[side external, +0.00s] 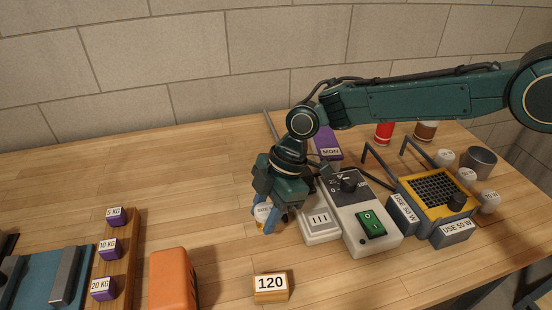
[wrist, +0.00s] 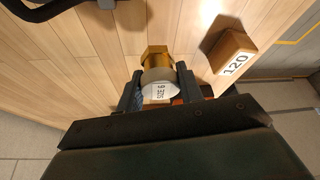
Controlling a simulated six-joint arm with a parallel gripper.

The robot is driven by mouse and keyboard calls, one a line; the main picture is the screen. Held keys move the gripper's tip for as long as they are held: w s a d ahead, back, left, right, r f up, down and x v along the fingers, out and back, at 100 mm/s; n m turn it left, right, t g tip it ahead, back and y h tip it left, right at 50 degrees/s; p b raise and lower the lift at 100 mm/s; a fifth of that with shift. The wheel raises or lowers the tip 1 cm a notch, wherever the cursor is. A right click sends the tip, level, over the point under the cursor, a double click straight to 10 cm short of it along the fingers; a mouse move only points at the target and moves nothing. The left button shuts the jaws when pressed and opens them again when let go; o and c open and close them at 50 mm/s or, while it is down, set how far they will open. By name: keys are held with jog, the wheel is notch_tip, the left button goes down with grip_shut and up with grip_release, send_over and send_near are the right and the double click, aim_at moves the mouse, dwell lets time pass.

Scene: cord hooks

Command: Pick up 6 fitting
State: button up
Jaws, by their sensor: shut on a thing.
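My gripper (side external: 266,219) reaches down over the wooden table, left of a white block with dark slots. In the wrist view, my gripper (wrist: 159,92) is shut on the size 6 fitting (wrist: 158,91). The fitting has a brass hexagonal end, a pale grey collar and a white label reading "SIZE 6". One finger lies on each side of it. In the side view only a small part of the fitting (side external: 262,213) shows between the fingers. I cannot tell whether it touches the table.
A wooden block marked 120 (side external: 270,287) stands in front, with an orange block (side external: 173,279) to its left. A grey box with a green switch (side external: 371,224) and a yellow grille unit (side external: 437,190) stand right. Weights marked 5, 10 and 20 KG sit far left. The table's back left is clear.

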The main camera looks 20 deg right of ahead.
aim_at(265, 210)
notch_tip(265, 210, up, 15)
jog(key=shift+r, duration=0.2)
dwell(0.3)
dwell(0.5)
